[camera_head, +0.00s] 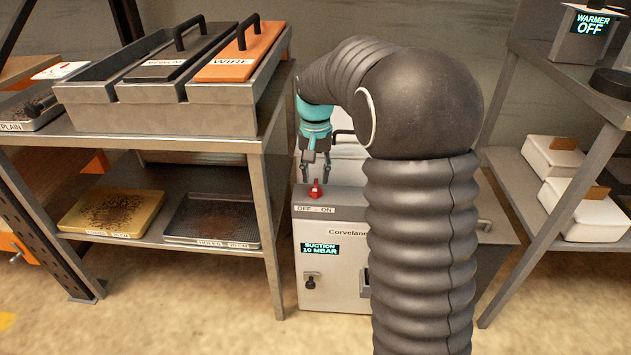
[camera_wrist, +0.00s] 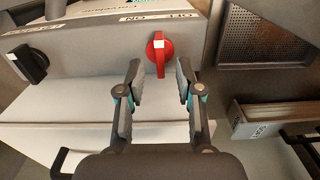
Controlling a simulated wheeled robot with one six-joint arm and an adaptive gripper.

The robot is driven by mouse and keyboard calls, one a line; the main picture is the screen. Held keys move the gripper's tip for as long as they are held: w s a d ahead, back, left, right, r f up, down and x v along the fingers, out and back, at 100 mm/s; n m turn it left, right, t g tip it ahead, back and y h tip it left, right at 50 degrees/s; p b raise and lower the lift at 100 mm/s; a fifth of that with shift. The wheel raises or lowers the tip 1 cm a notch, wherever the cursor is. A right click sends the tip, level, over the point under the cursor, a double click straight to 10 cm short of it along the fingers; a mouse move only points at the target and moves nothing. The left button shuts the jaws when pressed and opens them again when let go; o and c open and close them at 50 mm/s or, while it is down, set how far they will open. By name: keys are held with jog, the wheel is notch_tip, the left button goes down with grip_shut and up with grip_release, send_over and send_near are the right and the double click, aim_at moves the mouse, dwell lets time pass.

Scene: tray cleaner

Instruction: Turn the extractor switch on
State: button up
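The extractor is a grey cabinet (camera_head: 333,255) marked "Corvelane", with a lit display (camera_head: 320,249) reading "SUCTION 10 MBAR". Its red switch (camera_head: 316,189) is on the top, behind an "OFF - ON" label (camera_head: 315,210). In the wrist view the red switch (camera_wrist: 159,53) has a round base and a raised bar with a white mark, pointing toward the middle of the upside-down label (camera_wrist: 160,17). I cannot tell whether it is on or off. My gripper (camera_head: 315,177) is just above the switch, fingers downward. In the wrist view my gripper (camera_wrist: 159,75) is open, its fingertips apart either side of the bar's near end.
A black knob (camera_wrist: 28,62) is beside the red switch on the same top. A metal shelf (camera_head: 262,142) with brush holders and trays stands close on the left. Another shelf (camera_head: 560,150) with white boxes and a "WARMER OFF" display (camera_head: 591,24) is on the right.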

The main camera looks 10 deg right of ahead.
aim_at(315, 184)
notch_tip(315, 184, up, 9)
dwell(0.3)
jog(key=shift+w+f, duration=0.1)
jog(key=shift+f, duration=0.05)
